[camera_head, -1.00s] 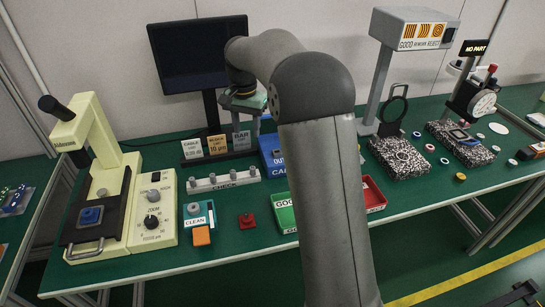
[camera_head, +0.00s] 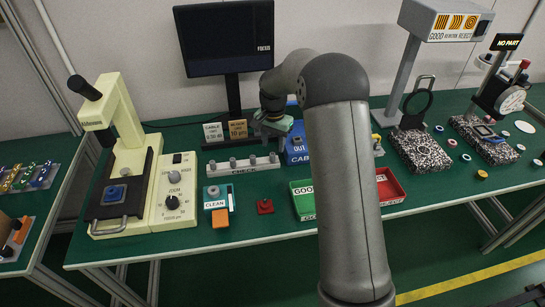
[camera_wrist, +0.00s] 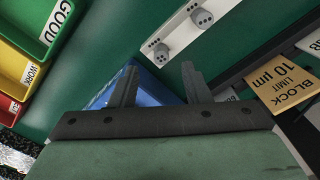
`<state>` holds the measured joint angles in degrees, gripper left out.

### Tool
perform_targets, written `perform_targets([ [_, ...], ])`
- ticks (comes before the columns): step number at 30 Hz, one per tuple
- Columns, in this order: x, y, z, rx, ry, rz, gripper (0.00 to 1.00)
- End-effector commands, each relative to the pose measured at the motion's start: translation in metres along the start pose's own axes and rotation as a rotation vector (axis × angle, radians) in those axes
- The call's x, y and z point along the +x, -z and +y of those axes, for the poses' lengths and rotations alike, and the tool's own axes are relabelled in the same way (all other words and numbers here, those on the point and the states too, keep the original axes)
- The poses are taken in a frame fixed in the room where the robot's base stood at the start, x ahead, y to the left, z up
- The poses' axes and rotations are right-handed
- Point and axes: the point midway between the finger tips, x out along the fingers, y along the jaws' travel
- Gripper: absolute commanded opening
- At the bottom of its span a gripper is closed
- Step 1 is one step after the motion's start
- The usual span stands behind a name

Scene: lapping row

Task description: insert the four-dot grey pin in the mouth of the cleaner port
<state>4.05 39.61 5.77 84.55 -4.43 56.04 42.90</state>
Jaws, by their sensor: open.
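The white CHECK rack (camera_head: 230,167) holds a row of several grey pins (camera_head: 252,159). In the wrist view two grey pins, one at the rack's end (camera_wrist: 160,52) and one further along (camera_wrist: 201,18), show dark dots on their tops; I cannot count them surely. The cleaner port is the teal box marked CLEAN (camera_head: 208,194), left of and nearer than the gripper; its mouth is too small to make out. My gripper (camera_head: 272,136) is open and empty above the table behind the rack's right end; its fingers (camera_wrist: 160,75) show in the wrist view over the blue box.
Label plates (camera_head: 213,132) and a monitor (camera_head: 227,40) stand behind. Green GOOD (camera_head: 303,188) and red (camera_head: 390,188) bins, a red piece (camera_head: 265,206) and a cream microscope (camera_head: 125,160) are around. The front green table strip is clear.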

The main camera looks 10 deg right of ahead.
Motion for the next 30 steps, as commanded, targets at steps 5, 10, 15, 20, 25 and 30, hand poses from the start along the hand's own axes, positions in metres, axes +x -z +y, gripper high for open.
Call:
perform_targets([
  [5,0.028,-0.003,-0.001,-0.001,-0.003,-0.004,0.43],
  [10,0.043,-0.002,-0.002,-0.001,0.0,-0.001,0.43],
  [15,0.045,-0.002,-0.002,-0.001,0.0,0.0,0.43],
  [20,0.045,-0.002,-0.002,-0.001,0.0,0.0,0.18],
  [25,0.045,-0.002,-0.002,-0.001,0.0,0.0,0.0],
  [30,0.044,-0.002,-0.002,-0.001,0.0,0.0,0.0],
])
